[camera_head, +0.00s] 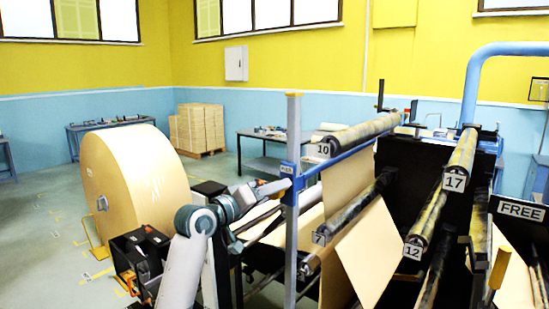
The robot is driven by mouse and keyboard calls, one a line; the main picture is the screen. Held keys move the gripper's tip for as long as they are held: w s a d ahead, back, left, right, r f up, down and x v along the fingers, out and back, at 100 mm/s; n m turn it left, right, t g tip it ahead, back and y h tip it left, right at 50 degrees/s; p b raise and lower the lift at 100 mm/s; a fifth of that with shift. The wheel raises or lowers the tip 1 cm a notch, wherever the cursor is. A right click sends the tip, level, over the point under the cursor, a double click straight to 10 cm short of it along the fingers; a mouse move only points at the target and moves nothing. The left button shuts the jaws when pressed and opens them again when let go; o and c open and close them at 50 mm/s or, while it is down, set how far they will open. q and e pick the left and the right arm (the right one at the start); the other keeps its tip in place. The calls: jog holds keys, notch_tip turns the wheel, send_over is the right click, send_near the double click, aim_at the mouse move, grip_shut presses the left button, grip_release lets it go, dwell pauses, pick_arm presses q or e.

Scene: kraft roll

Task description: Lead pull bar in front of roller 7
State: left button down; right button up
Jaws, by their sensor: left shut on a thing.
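My left gripper (273,187) reaches in from the lower left, close to the blue collar on the grey post (293,120). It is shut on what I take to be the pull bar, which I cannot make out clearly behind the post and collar. Roller 7 (352,209) is a dark roller with its number plate at its near end, right of the post and below roller 10 (362,132). A brown kraft sheet (368,252) hangs slanted below and right of roller 7. Another kraft web (344,183) runs up behind it. My right gripper is not in view.
Roller 12 (430,217) and roller 17 (465,150) stand to the right. A blue rail (345,158) runs back from the post. A large kraft roll (125,185) stands at left. Open floor (50,240) lies left of it. A FREE sign (521,211) hangs at right.

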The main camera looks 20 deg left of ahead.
pick_arm(q)
notch_tip(320, 180, up, 8)
jog(key=shift+a+r, duration=0.1)
jog(key=shift+r, duration=0.5)
jog(key=shift+r, duration=0.1)
